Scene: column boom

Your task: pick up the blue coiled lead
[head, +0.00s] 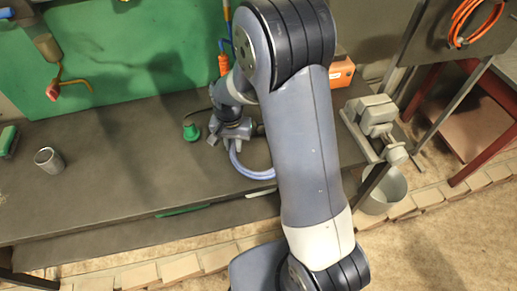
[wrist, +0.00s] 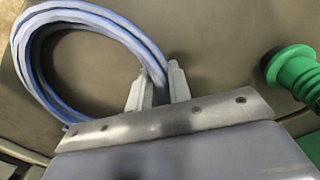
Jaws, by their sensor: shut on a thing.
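The blue coiled lead (head: 250,172) shows in the head view as a pale blue loop just below my gripper (head: 228,138), over the dark bench top. My arm hides its right part. In the wrist view the coil (wrist: 38,68) spreads to the left in several loops. One side of it passes between the two pale fingers of my gripper (wrist: 158,88), which are shut on it. Whether the coil still touches the bench is hard to tell.
A green object with a black neck (wrist: 295,75), also in the head view (head: 191,132), stands close beside my gripper. A metal cup (head: 49,160) is at the bench's left. An orange box (head: 341,72) and a grey vise-like device (head: 374,117) are to the right. Bare bench (head: 120,175) lies left.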

